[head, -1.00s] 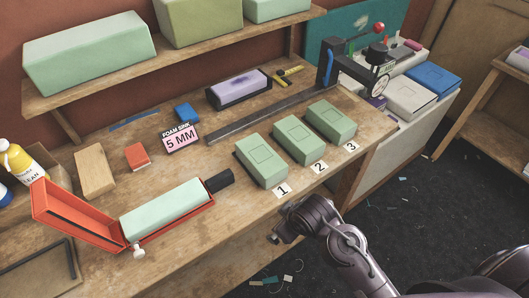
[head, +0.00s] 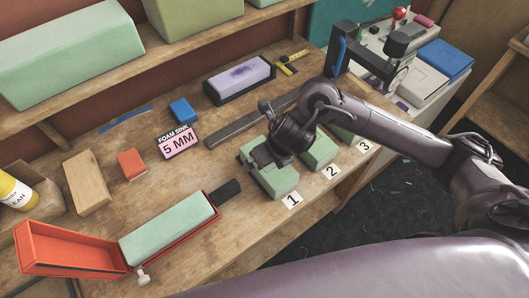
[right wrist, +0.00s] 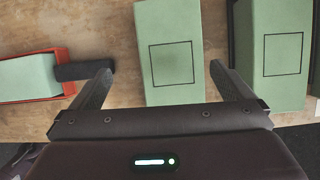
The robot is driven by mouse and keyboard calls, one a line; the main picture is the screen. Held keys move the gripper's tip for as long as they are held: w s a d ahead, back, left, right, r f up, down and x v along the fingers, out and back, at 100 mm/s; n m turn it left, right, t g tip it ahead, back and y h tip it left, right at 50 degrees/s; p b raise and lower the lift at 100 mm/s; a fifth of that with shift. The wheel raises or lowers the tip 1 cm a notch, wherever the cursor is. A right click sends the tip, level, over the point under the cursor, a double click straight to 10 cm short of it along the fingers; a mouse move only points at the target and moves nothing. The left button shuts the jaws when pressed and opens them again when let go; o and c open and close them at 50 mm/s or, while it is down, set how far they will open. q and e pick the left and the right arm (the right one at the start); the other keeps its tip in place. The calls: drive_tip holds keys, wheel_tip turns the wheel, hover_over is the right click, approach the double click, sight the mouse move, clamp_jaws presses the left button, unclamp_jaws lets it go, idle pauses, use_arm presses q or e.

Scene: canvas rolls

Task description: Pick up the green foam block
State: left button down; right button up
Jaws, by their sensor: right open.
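Three green foam blocks stand in a row on the bench by number labels: block 1 (head: 282,182), block 2 (head: 322,150) and block 3 (head: 345,134), the last mostly hidden by my arm. My right gripper (head: 262,155) is over block 1, partly covering it. In the right wrist view the jaws (right wrist: 160,68) are wide open and empty, one finger to each side of a green block (right wrist: 170,85) with a square outline. Whether they reach down beside it is unclear. Another green block (head: 165,225) lies in an orange hinged box (head: 72,247). My left gripper is not in view.
A second outlined block (right wrist: 282,85) is close beside the right finger. A "FOAM SINK 5 MM" sign (head: 178,142), a metal bar (head: 238,128) and a purple-topped block (head: 240,78) are behind. A black handle (right wrist: 85,71) is near the left finger.

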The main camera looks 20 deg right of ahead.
drive_tip(key=shift+w+d+f, duration=0.15)
drive_tip(key=shift+w+f, duration=0.4)
drive_tip(key=shift+w+d+f, duration=0.15)
drive_tip(key=shift+w+f, duration=0.5)
drive_tip(key=shift+f, duration=0.2)
drive_tip(key=shift+s+a+f, duration=0.1)
drive_tip(key=shift+s+f, duration=0.05)
drive_tip(key=shift+s, duration=0.05)
drive_tip(key=x, duration=0.4)
drive_tip(key=shift+d+f, duration=0.2)
drive_tip(key=shift+d, duration=0.1)
drive_tip(key=shift+w+f, duration=0.15)
drive_tip(key=shift+f, duration=0.05)
drive_tip(key=c, duration=1)
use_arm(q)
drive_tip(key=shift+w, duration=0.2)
use_arm(e)
drive_tip(key=shift+r, duration=0.1)
